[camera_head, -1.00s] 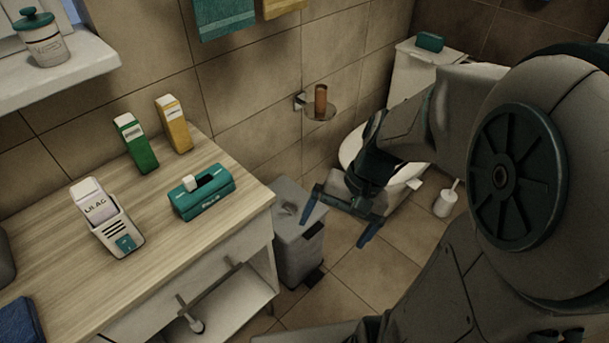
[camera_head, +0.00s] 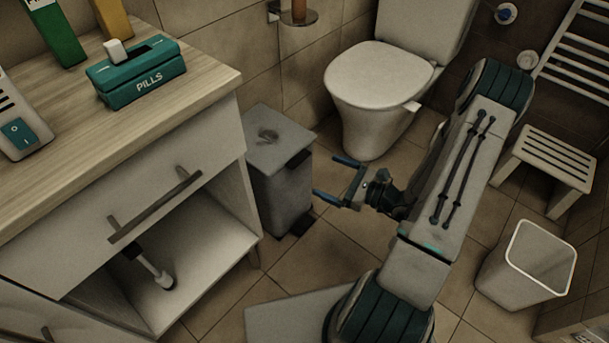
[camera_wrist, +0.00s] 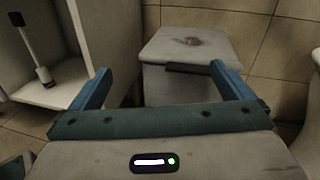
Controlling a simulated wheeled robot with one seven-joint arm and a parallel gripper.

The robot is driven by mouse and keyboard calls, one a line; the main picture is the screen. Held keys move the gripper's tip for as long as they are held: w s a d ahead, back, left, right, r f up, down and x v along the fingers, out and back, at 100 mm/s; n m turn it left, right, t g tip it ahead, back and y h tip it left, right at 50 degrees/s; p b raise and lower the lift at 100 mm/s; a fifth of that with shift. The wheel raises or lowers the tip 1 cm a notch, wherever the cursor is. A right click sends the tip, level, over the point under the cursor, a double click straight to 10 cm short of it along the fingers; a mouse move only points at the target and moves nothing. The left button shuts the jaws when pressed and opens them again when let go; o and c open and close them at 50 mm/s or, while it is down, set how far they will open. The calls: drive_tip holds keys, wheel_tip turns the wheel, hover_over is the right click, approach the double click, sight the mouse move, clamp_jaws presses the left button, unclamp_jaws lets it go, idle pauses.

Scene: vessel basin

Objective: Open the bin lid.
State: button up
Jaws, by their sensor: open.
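A grey pedal bin (camera_head: 281,185) stands on the tiled floor between the wooden-topped cabinet and the toilet. Its flat lid (camera_head: 268,138) is shut, with a dark handle (camera_head: 299,158) at the front edge. A dark pedal (camera_head: 302,223) shows at its base. In the wrist view the lid (camera_wrist: 185,46) and its dark handle (camera_wrist: 188,68) lie ahead, between the fingers. My gripper (camera_head: 334,178) is open and empty, to the right of the bin in the head view, apart from it and near handle height. Its blue fingers also show in the wrist view (camera_wrist: 162,88).
The cabinet (camera_head: 140,190) with drawer and open shelf stands left of the bin; a teal pills box (camera_head: 137,75) is on top. The toilet (camera_head: 375,90) is behind. A white open basket (camera_head: 527,264) and a slatted stool (camera_head: 548,160) are at right.

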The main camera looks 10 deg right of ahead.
sight(303, 161)
wheel_tip(303, 161, down, 6)
drive_tip(key=d+m+t+h+b, duration=0.2)
drive_tip(key=d+m+t, duration=0.1)
drive_tip(key=m, duration=0.1)
drive_tip(key=b+x, duration=0.1)
drive_tip(key=x, duration=0.3)
drive_tip(key=b+x, duration=0.1)
drive_tip(key=x, duration=0.4)
drive_tip(key=b+x, duration=0.1)
drive_tip(key=x, duration=0.4)
drive_tip(key=shift+w+d+f+b, duration=0.1)
drive_tip(key=shift+w+f+b, duration=0.15)
drive_tip(key=shift+f+b, duration=0.05)
